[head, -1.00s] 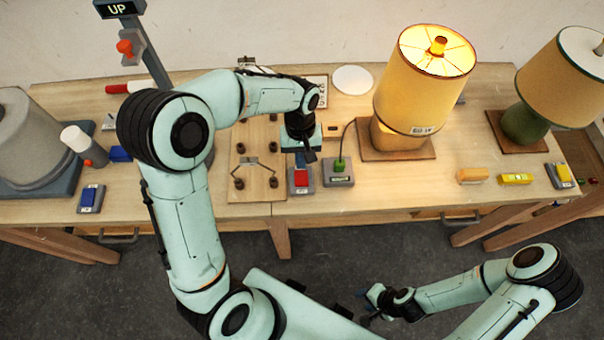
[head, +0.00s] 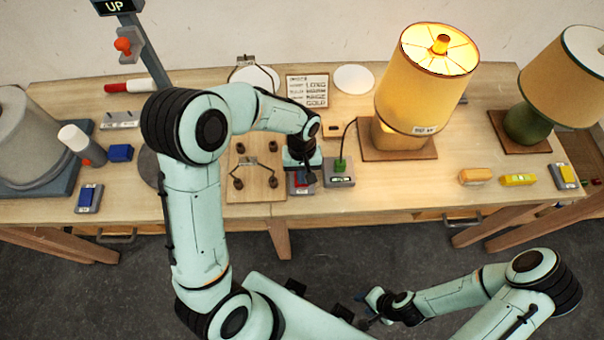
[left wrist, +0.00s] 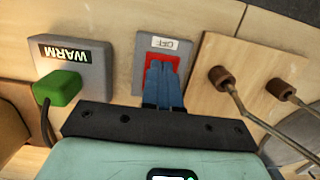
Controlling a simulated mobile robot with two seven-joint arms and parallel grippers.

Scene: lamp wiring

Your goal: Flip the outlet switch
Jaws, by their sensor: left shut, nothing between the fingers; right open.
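The outlet switch is a red rocker (left wrist: 177,61) on a grey plate with an OFF label (left wrist: 163,44) in the left wrist view. My left gripper (left wrist: 164,68) is shut and empty, its blue fingertips over the red rocker. I cannot tell whether they touch it. In the head view the switch plate (head: 296,189) is partly hidden under my left gripper (head: 308,179). My right gripper (head: 366,312) is open and empty, low in front of the table, away from the switch.
A grey outlet box labelled WARM (left wrist: 88,58) with a green plug (left wrist: 62,86) stands beside the switch. A board with brown posts and wires (head: 256,190) is on its other side. A lit lamp (head: 424,85) stands to the right, with a green-based lamp (head: 530,122) beyond.

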